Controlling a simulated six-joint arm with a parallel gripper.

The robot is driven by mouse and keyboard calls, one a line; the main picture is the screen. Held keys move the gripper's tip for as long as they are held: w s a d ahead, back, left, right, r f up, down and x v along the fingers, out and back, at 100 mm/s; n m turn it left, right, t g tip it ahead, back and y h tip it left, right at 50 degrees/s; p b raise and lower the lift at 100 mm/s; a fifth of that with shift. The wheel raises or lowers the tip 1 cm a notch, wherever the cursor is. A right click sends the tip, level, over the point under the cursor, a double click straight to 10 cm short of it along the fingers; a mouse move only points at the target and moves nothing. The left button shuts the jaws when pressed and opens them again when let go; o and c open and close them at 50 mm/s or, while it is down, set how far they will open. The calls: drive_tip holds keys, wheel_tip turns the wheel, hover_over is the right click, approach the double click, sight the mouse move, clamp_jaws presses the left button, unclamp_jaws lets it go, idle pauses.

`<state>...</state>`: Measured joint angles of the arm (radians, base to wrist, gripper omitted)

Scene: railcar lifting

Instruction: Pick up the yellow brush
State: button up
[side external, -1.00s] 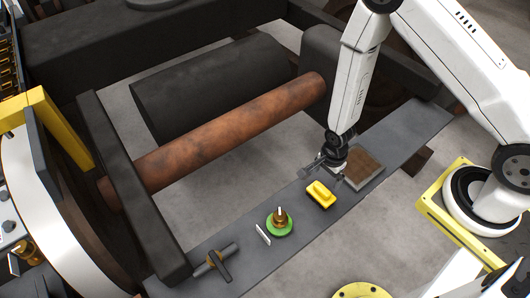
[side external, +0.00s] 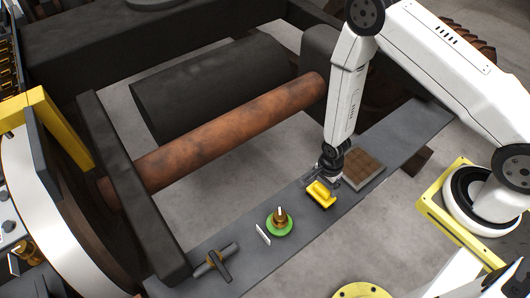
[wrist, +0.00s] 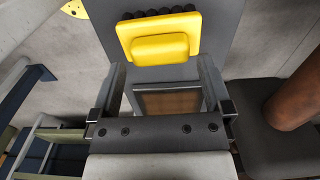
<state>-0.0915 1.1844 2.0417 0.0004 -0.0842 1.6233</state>
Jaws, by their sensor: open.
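The yellow brush (side external: 321,194) lies on the grey beam (side external: 246,262). In the wrist view the yellow brush (wrist: 159,40) is at the top centre, with a row of dark bristles along its far edge. My gripper (side external: 325,178) is just behind and above the brush in the side view. In the wrist view my gripper (wrist: 160,75) is open, its two fingers apart and pointing toward the brush. Nothing is between the fingers, and whether the tips touch the brush cannot be told.
A brown square block in a grey frame (side external: 363,169) lies behind my gripper. A green and brass round part (side external: 279,222), a small white plate (side external: 263,234) and a dark T-shaped tool (side external: 215,262) lie along the beam. A rusty pipe (side external: 220,133) runs alongside.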

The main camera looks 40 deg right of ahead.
sight(323, 188)
drive_tip(key=shift+f, duration=1.5)
drive_tip(key=c, duration=1.1)
drive_tip(key=shift+r, duration=0.2)
drive_tip(key=shift+r, duration=4.85)
